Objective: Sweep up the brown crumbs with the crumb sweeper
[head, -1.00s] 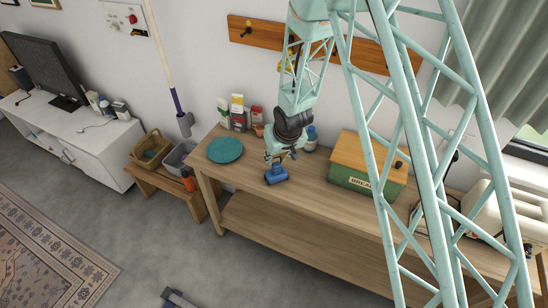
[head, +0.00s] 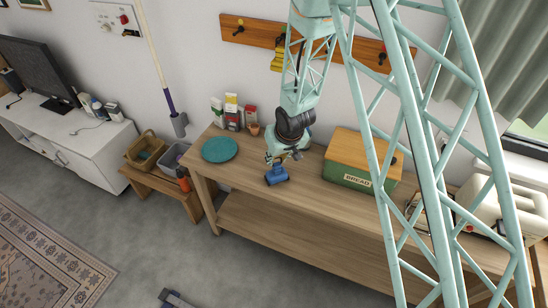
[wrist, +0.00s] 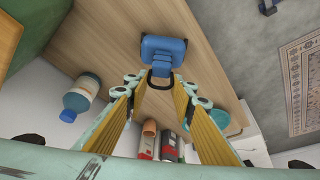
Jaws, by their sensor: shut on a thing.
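The crumb sweeper is a small blue tool (head: 277,175) at the front part of the wooden table top (head: 242,183). In the wrist view the sweeper (wrist: 163,48) shows its blue body and a dark loop handle. My gripper (head: 274,160) is shut on the sweeper, with its fingertips (wrist: 156,84) on either side of the handle. I cannot tell whether the sweeper touches the table. I cannot make out brown crumbs in either view.
A teal plate (head: 220,149) lies left of the sweeper. Several cartons (head: 232,110) and a small terracotta pot (head: 254,129) stand behind. A green bread box (head: 352,174) stands to the right. In the wrist view a blue bottle (wrist: 77,99) stands near the wall.

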